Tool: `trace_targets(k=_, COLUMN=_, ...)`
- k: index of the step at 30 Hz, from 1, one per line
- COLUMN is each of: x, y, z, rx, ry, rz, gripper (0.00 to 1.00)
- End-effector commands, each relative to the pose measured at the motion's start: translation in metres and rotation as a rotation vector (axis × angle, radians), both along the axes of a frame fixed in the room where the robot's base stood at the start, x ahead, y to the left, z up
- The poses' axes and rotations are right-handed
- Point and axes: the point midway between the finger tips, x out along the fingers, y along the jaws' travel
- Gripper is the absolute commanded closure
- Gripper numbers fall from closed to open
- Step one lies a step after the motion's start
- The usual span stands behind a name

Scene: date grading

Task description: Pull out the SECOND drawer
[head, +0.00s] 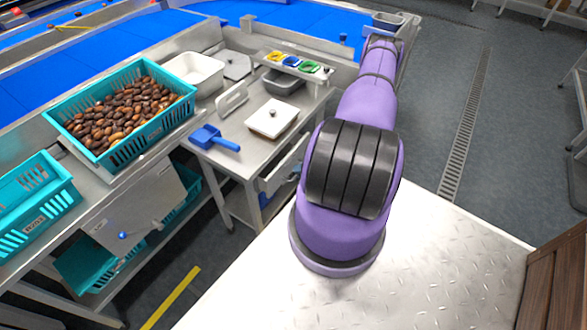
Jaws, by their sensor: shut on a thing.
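The steel table (214,153) stands left of my purple arm. Below its top on the side facing me is a metal drawer front (284,170), with a pale patch near its left end.
On the table are a white lidded box (272,119), a blue scoop (214,138) and a grey tub (283,82). A rack with coloured pieces (293,62) stands behind. A teal crate of dates (102,152) is at left. Grey floor (440,75) is clear at right.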

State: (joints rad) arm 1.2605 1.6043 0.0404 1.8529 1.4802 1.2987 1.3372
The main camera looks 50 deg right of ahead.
Motion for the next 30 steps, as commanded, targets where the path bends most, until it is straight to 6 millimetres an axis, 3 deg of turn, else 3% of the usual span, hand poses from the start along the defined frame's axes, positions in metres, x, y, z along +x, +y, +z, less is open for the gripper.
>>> trace_targets(k=9, x=-0.087, y=-0.008, z=-0.001, rx=0.0, ry=0.004, rz=-0.004, gripper=1.0)
trace_targets(k=15, x=-0.134, y=-0.011, z=0.0, rx=-0.001, ry=0.002, rz=-0.003, gripper=1.0)
trace_targets(k=21, x=-0.161, y=-0.013, z=0.0, rx=0.001, ry=0.002, rz=-0.001, gripper=1.0)
trace_targets(k=30, x=-0.171, y=-0.013, z=0.0, rx=0.0, ry=0.001, rz=0.0, gripper=1.0)
